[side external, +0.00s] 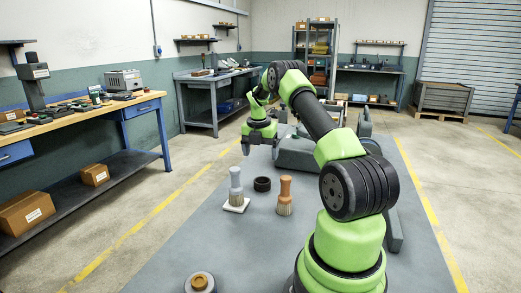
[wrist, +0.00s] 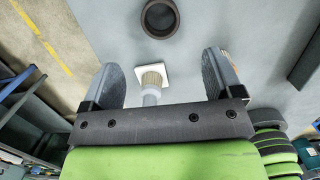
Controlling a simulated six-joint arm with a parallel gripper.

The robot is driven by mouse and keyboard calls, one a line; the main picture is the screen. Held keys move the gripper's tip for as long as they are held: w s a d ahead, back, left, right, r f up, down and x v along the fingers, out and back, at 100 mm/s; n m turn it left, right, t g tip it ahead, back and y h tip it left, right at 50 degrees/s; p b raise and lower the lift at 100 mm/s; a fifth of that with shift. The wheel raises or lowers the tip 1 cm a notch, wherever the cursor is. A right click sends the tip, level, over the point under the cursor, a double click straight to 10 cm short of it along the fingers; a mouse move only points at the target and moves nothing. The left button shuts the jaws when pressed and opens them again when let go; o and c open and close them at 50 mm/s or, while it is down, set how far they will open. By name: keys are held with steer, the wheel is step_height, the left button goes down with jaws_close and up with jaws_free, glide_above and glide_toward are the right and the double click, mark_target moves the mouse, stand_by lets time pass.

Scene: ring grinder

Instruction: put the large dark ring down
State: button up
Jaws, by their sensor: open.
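The large dark ring (side external: 262,184) rests flat on the grey table between two brushes. It also shows at the top of the wrist view (wrist: 146,18), lying beyond my fingertips. My gripper (side external: 260,147) is open and empty above the table, behind the ring in the side view. In the wrist view my gripper (wrist: 160,62) has its two fingers spread wide, with no ring between them. The ring touches neither finger.
A grey-handled brush (side external: 235,187) stands on a white pad (side external: 237,206) left of the ring. An orange-handled brush (side external: 285,190) stands to its right. A dark round piece with a tan centre (side external: 200,282) sits at the front. A grey machine (side external: 297,153) stands behind.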

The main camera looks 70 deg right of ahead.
steer(key=w+a+r+m+t, duration=0.2)
steer(key=a+r+m, duration=0.3)
steer(key=a+r, duration=0.45)
steer(key=w+a+r+m+t, duration=0.2)
steer(key=a+r+m, duration=0.2)
steer(key=a+r, duration=0.55)
steer(key=s+a+m+t+y, duration=0.3)
steer(key=s+a+m, duration=1)
steer(key=a, duration=0.7)
steer(key=shift+s+r+y, duration=0.25)
steer(key=shift+s+y, duration=0.05)
steer(key=shift+s, duration=0.8)
